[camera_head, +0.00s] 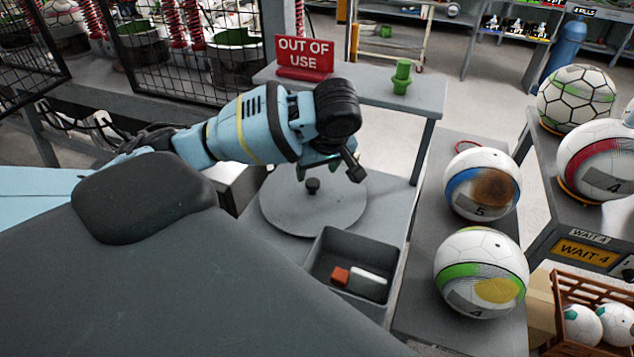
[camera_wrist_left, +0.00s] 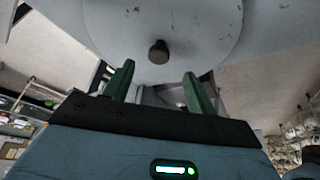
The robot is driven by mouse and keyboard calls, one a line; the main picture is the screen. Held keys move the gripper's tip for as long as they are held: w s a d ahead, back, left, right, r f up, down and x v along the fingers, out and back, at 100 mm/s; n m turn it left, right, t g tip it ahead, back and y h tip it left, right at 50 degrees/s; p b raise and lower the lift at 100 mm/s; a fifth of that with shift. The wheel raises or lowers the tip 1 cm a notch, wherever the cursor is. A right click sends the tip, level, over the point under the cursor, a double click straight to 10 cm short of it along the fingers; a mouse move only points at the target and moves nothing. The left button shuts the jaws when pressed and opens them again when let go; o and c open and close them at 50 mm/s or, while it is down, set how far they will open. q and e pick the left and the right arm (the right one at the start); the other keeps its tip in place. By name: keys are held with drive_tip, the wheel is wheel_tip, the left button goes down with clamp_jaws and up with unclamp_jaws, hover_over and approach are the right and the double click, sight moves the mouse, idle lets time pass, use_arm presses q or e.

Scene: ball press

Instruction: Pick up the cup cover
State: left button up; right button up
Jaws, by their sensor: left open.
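The cup cover looks to be the wide flat grey disc (camera_head: 285,212) with a small black knob (camera_head: 313,186) at its centre, lying on the grey table. My left gripper (camera_head: 328,170) is over the disc, near the knob, and holds nothing. In the left wrist view the disc (camera_wrist_left: 200,25) fills the top, with the knob (camera_wrist_left: 158,52) lined up between the two green fingers (camera_wrist_left: 159,74), which are apart. The fingers do not appear to touch the knob. Any cup under the disc is hidden. My right gripper does not show.
A grey bin (camera_head: 330,246) with an orange and white item stands just in front of the disc. A red "OUT OF USE" sign (camera_head: 304,57) and a green part (camera_head: 401,78) stand behind. Balls (camera_head: 482,185) (camera_head: 480,272) rest on a bench to the right.

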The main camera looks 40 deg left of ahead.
sight(313, 181)
use_arm(q)
drive_tip(key=shift+x, duration=3.9)
drive_tip(key=shift+a+r, duration=0.1)
drive_tip(key=shift+w, duration=0.1)
clamp_jaws()
